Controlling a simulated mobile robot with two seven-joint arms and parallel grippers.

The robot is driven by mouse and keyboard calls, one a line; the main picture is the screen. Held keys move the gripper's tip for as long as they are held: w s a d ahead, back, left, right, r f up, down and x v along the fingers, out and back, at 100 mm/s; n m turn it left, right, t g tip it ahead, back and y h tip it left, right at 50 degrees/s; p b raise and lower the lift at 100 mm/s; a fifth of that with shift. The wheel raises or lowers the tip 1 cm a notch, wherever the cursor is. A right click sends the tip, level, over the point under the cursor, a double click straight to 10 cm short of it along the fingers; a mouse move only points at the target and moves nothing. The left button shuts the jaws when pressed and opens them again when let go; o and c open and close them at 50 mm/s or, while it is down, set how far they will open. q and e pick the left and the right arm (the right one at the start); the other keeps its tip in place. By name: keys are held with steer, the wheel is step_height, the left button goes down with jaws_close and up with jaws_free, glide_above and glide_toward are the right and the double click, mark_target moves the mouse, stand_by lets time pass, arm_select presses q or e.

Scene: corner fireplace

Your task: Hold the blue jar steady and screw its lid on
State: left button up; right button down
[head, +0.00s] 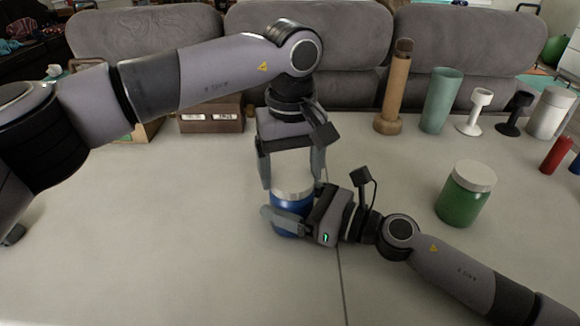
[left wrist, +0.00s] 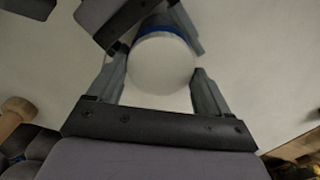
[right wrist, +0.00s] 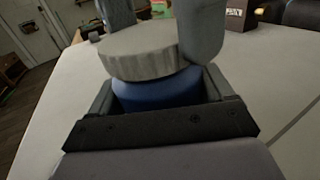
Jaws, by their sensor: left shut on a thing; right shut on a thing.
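The blue jar (head: 293,204) stands on the table, and my right gripper (head: 292,210) is shut around its body from the side. The jar also shows in the right wrist view (right wrist: 155,94). The pale ridged lid (head: 292,190) sits at the top of the jar; it shows in the right wrist view (right wrist: 148,52) and as a pale disc in the left wrist view (left wrist: 160,72). My left gripper (head: 292,181) points down from above, its fingers shut on the lid's sides. Whether the lid's thread is engaged cannot be seen.
A green jar (head: 465,196) with a pale lid stands to the right. Along the back are a brown cylinder (head: 394,92), a teal cup (head: 440,100), white and black goblets and a dark box (head: 211,118). The table's left front is clear.

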arm_select(q)
steer(key=shift+m, duration=0.7)
steer(key=o, duration=0.9)
steer(key=shift+r, duration=0.1)
steer(key=shift+r, duration=2.2)
